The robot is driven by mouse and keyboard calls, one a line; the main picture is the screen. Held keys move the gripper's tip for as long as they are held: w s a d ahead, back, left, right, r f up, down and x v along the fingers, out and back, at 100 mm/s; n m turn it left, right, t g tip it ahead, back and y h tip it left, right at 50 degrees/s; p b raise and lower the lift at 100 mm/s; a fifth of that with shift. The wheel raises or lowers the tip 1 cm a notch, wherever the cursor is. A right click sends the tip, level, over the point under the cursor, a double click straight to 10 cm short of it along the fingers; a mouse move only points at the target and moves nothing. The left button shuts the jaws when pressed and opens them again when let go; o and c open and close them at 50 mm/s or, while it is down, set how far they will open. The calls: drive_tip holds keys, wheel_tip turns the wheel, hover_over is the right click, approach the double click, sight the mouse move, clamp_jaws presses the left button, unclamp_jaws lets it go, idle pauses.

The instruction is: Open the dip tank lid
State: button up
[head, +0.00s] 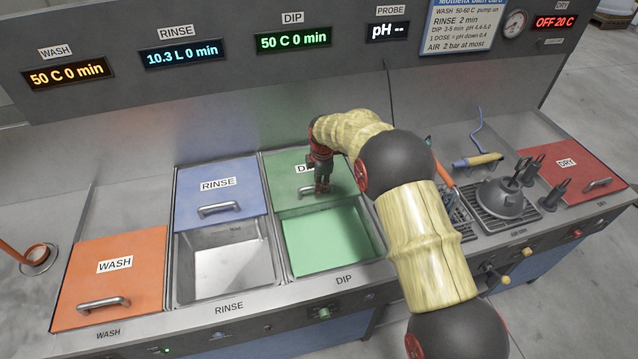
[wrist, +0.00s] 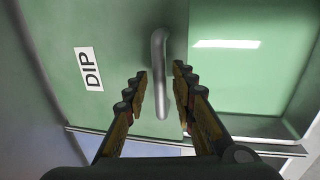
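The green dip lid (head: 283,170) lies at the back half of the dip tank (head: 327,240). The front half of the tank is uncovered and shows pale green inside. My gripper (head: 322,188) is at the lid's front edge, by its metal handle. In the wrist view the lid (wrist: 60,55) carries a DIP label, and its grey bar handle (wrist: 160,90) runs between the two fingers of my gripper (wrist: 160,76). The fingers are apart, with a gap to the handle on both sides. My arm hides part of the lid's right side in the head view.
The blue rinse lid (head: 215,190) is also at the back, with the rinse basin (head: 228,268) open in front. The orange wash lid (head: 110,270) covers the front left. The red dry lid (head: 572,165) and a rack with a dark hood (head: 503,198) are at right.

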drive_tip(key=shift+o, duration=0.4)
wheel_tip(320, 180, up, 12)
drive_tip(key=s, duration=0.2)
drive_tip(key=shift+d, duration=0.35)
drive_tip(key=shift+s+f, duration=0.1)
drive_tip(key=shift+f, duration=0.05)
drive_tip(key=s+d+f+m+g, duration=0.1)
drive_tip(key=s+d+f+m, duration=0.15)
drive_tip(key=s+m, duration=0.5)
drive_tip(key=s+d+r+m+t, duration=0.1)
drive_tip(key=s+d+r+m, duration=0.3)
drive_tip(key=s, duration=0.8)
drive_tip(key=s+d+r+m+t+b, duration=0.1)
drive_tip(key=s+d+r+m, duration=0.4)
drive_tip(key=s, duration=0.7)
drive_tip(key=s+d+r+m+t, duration=0.2)
drive_tip(key=s+d+r+m, duration=0.2)
drive_tip(key=s+d+r, duration=0.4)
drive_tip(key=shift+s+r+m+h, duration=0.35)
drive_tip(key=shift+s+r, duration=0.15)
drive_tip(key=shift+s, duration=1.5)
